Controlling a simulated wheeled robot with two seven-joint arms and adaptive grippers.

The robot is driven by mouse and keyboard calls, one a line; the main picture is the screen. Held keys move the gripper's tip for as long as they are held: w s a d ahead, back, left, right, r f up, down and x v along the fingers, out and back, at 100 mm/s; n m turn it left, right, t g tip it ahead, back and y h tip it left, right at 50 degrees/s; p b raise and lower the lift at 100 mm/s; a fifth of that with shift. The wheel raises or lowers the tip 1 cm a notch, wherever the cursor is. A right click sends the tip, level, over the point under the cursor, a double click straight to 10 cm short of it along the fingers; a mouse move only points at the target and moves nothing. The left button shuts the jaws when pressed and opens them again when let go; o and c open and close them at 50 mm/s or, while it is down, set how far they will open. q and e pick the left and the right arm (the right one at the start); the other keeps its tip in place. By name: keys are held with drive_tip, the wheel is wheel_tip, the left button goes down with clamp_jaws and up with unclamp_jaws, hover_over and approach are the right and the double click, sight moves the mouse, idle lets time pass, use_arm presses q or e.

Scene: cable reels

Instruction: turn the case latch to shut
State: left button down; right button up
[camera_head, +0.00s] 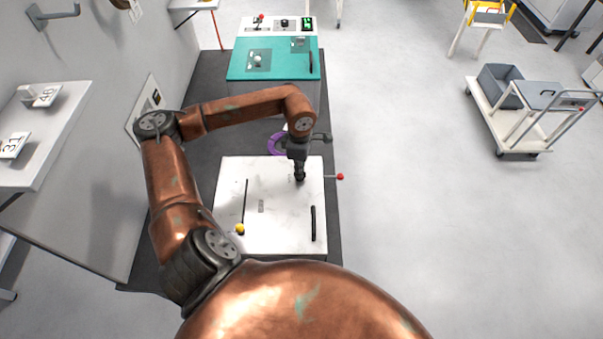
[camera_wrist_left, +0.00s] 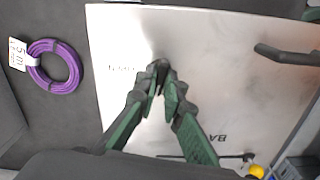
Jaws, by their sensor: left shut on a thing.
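The case (camera_head: 275,215) is a pale metal box with a flat top, below my left arm. My left gripper (camera_head: 299,178) points down at the far right part of the top. In the left wrist view its green fingers (camera_wrist_left: 160,82) are drawn together at the case top (camera_wrist_left: 215,75), closed on a small part taken to be the case latch. The fingertips hide that part, so its angle cannot be told. A black handle (camera_head: 313,223) stands on the right of the top; it also shows in the wrist view (camera_wrist_left: 287,55). My right gripper is out of view.
A yellow-knobbed rod (camera_head: 240,229) lies along the left of the top. A red-knobbed lever (camera_head: 340,177) sticks out at right. A purple cable coil (camera_head: 277,144) lies behind the case. A teal-topped unit (camera_head: 275,62) stands farther back. Floor to the right is clear up to a cart (camera_head: 510,115).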

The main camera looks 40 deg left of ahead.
use_arm(q)
drive_tip(key=shift+n+b, duration=0.5)
drive_tip(key=shift+n, duration=0.6)
drive_tip(key=shift+w, duration=0.1)
drive_tip(key=c, duration=2)
unclamp_jaws()
drive_tip(key=shift+c, duration=0.2)
wheel_tip(320, 180, up, 12)
